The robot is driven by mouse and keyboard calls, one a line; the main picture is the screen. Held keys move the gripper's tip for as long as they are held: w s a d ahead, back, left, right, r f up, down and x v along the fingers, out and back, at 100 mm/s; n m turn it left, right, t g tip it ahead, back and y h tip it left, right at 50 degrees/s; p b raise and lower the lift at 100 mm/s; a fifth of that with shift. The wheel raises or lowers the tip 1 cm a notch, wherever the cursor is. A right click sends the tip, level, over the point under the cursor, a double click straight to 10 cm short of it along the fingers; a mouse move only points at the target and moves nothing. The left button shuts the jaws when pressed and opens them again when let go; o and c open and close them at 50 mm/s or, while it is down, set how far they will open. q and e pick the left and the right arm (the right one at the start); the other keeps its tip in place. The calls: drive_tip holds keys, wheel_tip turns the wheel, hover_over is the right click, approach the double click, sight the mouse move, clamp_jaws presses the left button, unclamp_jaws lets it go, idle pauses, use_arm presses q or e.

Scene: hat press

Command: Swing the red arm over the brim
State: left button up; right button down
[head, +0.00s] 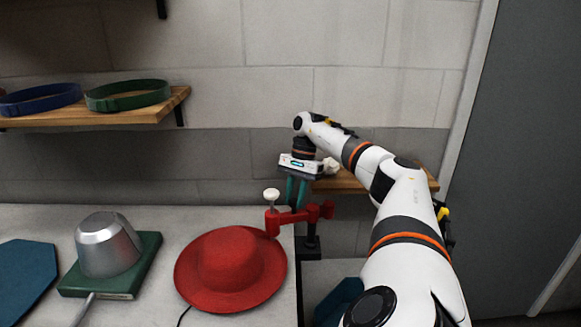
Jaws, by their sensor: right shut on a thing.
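The red arm (300,216) sits at the right edge of the counter, near a dark post. A white knob (271,194) stands on its left end. That end shows at the upper right edge of the brim of the red hat (230,265); I cannot tell whether it is over the brim or touching. The hat lies brim down on the counter. My right gripper (297,198) points down with its teal fingers shut on the red arm, right of the knob. The fingertips are partly hidden. My left gripper is out of view.
A silver metal block on a green base (110,278) stands left of the hat on the pale counter (190,222). A blue board (25,280) lies at the far left. A wooden shelf (150,112) holds blue and green bands. My right arm covers the right side.

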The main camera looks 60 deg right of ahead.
drive_tip(key=shift+s+a+n, duration=0.15)
drive_tip(key=shift+n, duration=0.25)
drive_tip(key=c, duration=1.5)
unclamp_jaws()
drive_tip(key=shift+r, duration=0.1)
drive_tip(key=p+v, duration=0.5)
drive_tip(key=v, duration=0.7)
